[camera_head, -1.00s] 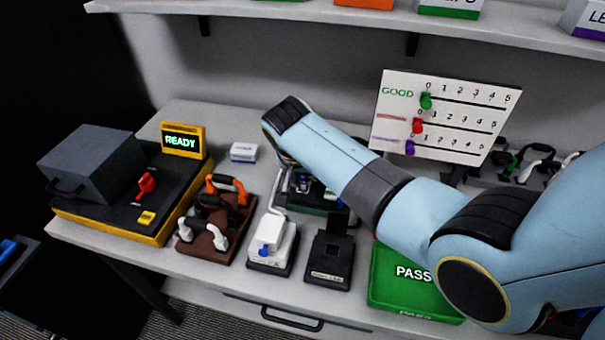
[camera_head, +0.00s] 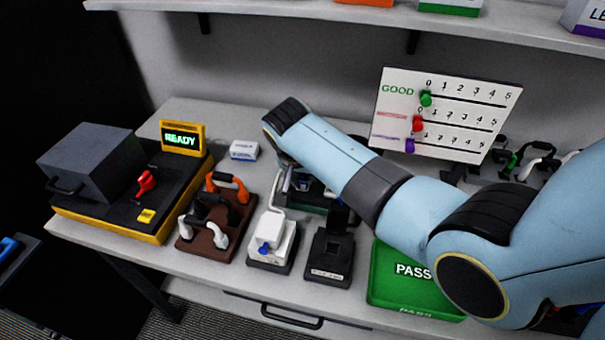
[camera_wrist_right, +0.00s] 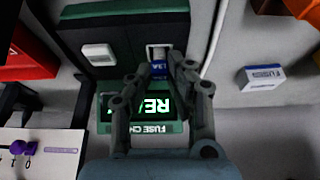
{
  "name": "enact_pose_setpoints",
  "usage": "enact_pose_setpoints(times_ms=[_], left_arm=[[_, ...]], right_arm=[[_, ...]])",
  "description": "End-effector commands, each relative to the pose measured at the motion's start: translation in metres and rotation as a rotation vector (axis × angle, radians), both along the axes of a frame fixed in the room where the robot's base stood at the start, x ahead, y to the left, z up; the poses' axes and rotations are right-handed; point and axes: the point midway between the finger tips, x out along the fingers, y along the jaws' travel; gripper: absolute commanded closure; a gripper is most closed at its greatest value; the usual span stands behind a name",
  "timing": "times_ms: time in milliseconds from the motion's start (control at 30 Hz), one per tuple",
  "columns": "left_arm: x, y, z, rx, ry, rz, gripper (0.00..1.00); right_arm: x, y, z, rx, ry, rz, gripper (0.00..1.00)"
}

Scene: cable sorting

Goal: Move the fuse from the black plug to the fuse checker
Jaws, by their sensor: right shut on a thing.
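My right gripper (camera_wrist_right: 174,72) is shut on a small fuse with a blue label (camera_wrist_right: 159,71). It holds the fuse at a pale slot in the dark green fuse checker (camera_wrist_right: 90,22). I cannot tell whether the fuse is seated in the slot. The checker's screen shows part of a lit word, upside down in the wrist view. In the head view the checker (camera_head: 318,200) is partly hidden under my right forearm, and the fuse is not clear. A black plug-like unit (camera_head: 330,262) stands in front of the checker. My left gripper is out of view.
A white unit with a blue lever (camera_head: 272,245) stands beside the black unit. A brown rack (camera_head: 222,247) with handled pieces and a yellow-black tester (camera_head: 110,215) reading READY are on the left. A green PASS tray (camera_head: 385,295) is at front right. A small white box (camera_head: 243,151) stands behind.

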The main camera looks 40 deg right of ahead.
Motion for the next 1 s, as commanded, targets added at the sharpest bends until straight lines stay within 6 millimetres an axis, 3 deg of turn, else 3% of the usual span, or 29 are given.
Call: enact_pose_setpoints(times_ms=[400,433,600,800,1000], left_arm=[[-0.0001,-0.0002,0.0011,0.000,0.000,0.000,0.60],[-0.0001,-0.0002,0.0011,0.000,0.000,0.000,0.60],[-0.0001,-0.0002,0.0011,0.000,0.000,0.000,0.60],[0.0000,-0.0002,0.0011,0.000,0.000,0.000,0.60],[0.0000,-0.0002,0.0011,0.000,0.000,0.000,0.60]], right_arm=[[0.0003,0.0000,-0.0021,0.000,0.000,0.000,0.98],[0.0003,0.0000,-0.0021,0.000,0.000,0.000,0.81],[0.0002,0.0000,-0.0021,0.000,0.000,0.000,0.59],[0.0002,0.0001,-0.0022,0.000,0.000,0.000,0.56],[0.0001,0.0000,-0.0022,0.000,0.000,0.000,0.32]])
